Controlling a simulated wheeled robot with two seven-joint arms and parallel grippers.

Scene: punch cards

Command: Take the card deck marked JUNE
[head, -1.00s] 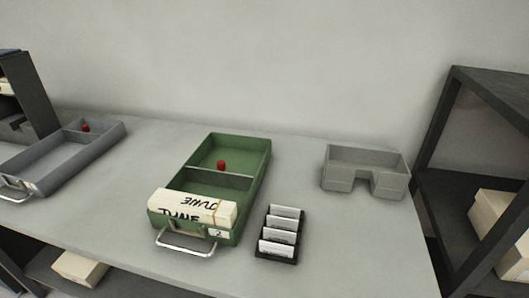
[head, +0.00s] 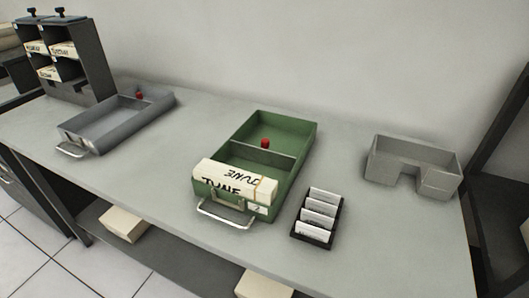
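The card deck marked JUNE (head: 236,181) is a cream block with black handwriting on its top and front face and a thin band near its right end. It lies in the front compartment of a green tray (head: 308,152), against the tray's handle end. The tray has a divider, a red knob (head: 265,143) in the rear part and a metal handle (head: 225,216) at the front. The tray sits on the grey table. Neither of my grippers shows in the head view.
A grey tray (head: 112,134) with a handle stands empty at the left. A dark rack (head: 88,62) with labelled decks is at the back left. A black card holder (head: 317,216) and a grey notched box (head: 410,166) stand to the right. Boxes sit on the shelf below.

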